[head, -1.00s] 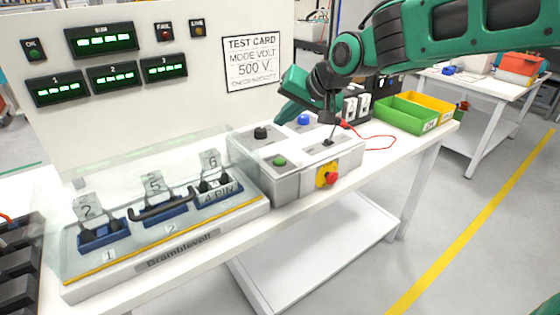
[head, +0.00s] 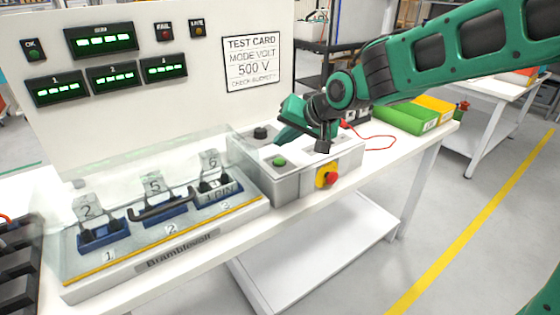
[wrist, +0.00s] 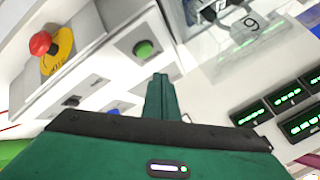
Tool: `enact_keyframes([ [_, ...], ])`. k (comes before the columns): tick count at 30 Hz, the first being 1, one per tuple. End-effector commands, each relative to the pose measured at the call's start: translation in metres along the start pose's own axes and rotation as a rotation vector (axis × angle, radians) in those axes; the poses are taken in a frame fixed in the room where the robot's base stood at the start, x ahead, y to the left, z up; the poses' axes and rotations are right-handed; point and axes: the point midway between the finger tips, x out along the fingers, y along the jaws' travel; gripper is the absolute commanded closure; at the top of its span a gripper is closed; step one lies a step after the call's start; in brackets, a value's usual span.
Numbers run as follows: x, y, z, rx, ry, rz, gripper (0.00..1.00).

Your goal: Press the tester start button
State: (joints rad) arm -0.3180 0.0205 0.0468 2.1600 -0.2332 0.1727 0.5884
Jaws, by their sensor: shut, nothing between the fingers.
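The tester's grey control box (head: 290,187) stands on the bench. The green button (head: 279,161) is on its sloped top, near the front left; it also shows in the wrist view (wrist: 144,49), ahead of the fingertips. I take it for the start button, but its label is unreadable. My gripper (head: 283,138) is over the back part of the box, behind the green button and apart from it. In the wrist view its green fingers (wrist: 159,80) are together with nothing between them. My wrist hides part of the box top.
A black knob (head: 261,132) is close to the fingers. A red emergency button (head: 331,180) on yellow is on the box front. A blue button (wrist: 113,112) is partly visible. Left is a clear-covered fixture (head: 150,150) with a black handle. Green and yellow bins (head: 405,118) stand right.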

Motion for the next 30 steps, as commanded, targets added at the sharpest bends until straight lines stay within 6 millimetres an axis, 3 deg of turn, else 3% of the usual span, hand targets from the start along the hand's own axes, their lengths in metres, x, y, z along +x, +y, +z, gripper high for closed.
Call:
enact_keyframes([
  [9,0.017,0.012,0.013,0.001,-0.001,0.0,1.0],
  [30,0.019,0.013,0.014,0.0,0.0,0.0,1.0],
])
